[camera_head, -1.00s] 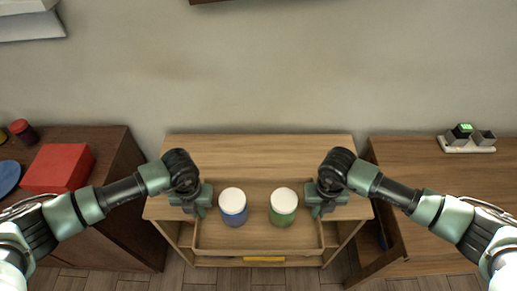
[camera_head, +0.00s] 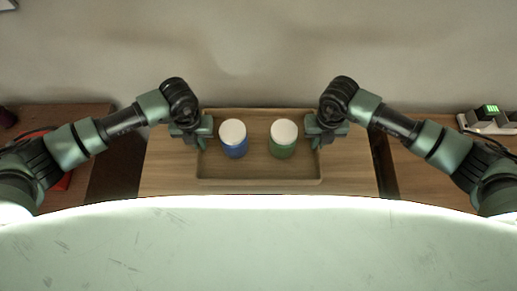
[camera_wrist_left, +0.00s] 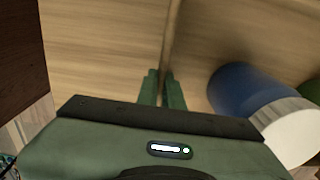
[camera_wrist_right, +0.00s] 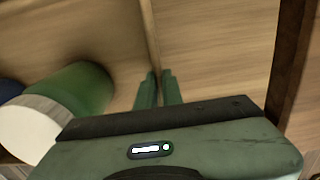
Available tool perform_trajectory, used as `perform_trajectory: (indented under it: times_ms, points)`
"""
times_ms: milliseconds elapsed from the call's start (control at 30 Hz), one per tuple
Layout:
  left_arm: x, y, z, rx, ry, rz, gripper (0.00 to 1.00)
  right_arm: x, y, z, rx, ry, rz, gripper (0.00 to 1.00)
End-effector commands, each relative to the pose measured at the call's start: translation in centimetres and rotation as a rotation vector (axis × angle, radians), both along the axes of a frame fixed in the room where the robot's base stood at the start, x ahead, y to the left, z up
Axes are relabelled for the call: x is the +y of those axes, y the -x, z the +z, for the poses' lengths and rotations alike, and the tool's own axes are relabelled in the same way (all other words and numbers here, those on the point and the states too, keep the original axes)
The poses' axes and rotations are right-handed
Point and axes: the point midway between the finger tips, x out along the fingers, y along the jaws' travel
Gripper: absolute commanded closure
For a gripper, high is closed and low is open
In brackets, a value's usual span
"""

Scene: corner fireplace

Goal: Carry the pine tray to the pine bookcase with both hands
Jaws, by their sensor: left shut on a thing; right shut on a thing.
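The pine tray (camera_head: 260,183) is level over the top of the pine bookcase (camera_head: 163,172); I cannot tell whether it touches that top. Two white-lidded jars stand upright inside the tray, a blue jar (camera_head: 235,148) left and a green jar (camera_head: 282,150) right. My left gripper (camera_head: 205,135) is shut on the tray's left wall, and its fingers straddle the wall in the left wrist view (camera_wrist_left: 163,86). My right gripper (camera_head: 316,136) is shut on the right wall, as the right wrist view (camera_wrist_right: 157,86) shows. The bookcase's front is hidden.
A dark cabinet (camera_head: 112,160) stands left of the bookcase, with a red box (camera_head: 63,183) mostly behind my arm. A wooden cabinet (camera_head: 415,180) stands right, carrying a white holder (camera_head: 480,126) with a green-lit item. The wall is close behind. My pale green body fills the bottom.

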Motion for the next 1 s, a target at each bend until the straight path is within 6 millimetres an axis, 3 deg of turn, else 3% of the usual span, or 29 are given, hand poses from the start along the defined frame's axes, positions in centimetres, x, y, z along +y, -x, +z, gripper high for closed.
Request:
perform_trajectory:
  times_ms: [467, 1000]
  points:
    - [0.3, -0.1, -0.6, -0.001, -0.005, 0.003, 1.0, -0.3, -0.1, -0.6, 0.0, 0.006, -0.003, 1.0]
    - [0.3, -0.1, -3.8, -0.001, -0.006, 0.003, 1.0, -0.3, -0.1, -3.8, -0.001, 0.006, -0.003, 1.0]
